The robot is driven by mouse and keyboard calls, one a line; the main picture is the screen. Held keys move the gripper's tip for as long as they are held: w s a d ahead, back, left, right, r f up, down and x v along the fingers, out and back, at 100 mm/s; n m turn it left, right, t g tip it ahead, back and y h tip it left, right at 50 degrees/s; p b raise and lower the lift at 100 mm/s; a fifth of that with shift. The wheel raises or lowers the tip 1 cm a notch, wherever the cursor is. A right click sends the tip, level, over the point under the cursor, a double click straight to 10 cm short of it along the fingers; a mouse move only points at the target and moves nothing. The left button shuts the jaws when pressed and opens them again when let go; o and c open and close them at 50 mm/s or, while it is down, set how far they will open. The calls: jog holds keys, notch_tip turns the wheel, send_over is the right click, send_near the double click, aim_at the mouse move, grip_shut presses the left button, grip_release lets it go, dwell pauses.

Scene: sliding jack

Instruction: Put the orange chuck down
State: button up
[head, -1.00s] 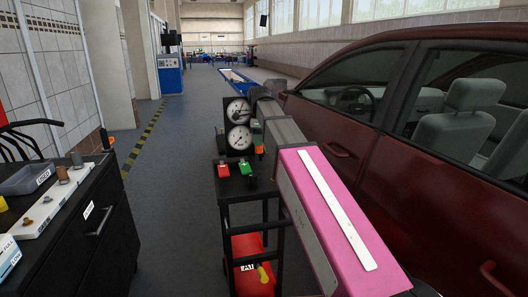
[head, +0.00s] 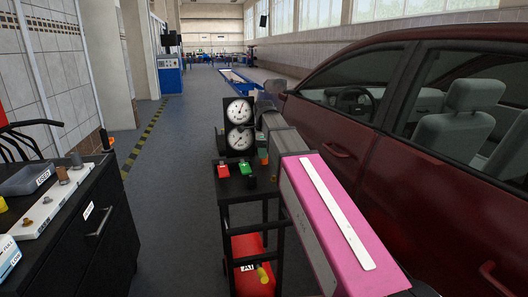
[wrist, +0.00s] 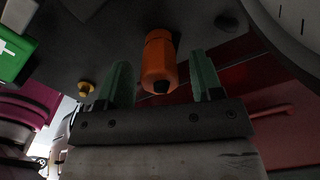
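The orange chuck (wrist: 158,66) is a short, faceted orange piece with a dark hole in its near end. In the wrist view it lies between the two green fingers of my gripper (wrist: 161,58). The gripper is open, with a visible gap on each side of the chuck. The chuck's far end meets the dark surface of the stand in that view. In the head view the chuck (head: 263,161) is small, at the right rear of the black stand (head: 241,184), and my gripper (head: 263,151) partly covers it.
Two gauges (head: 239,124) stand close beside the chuck. The dark red car (head: 340,150) is close on the right. A black cabinet (head: 105,250) stands left, with clear floor between.

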jog(key=shift+r, duration=0.15)
notch_tip(320, 180, up, 12)
dwell(0.7)
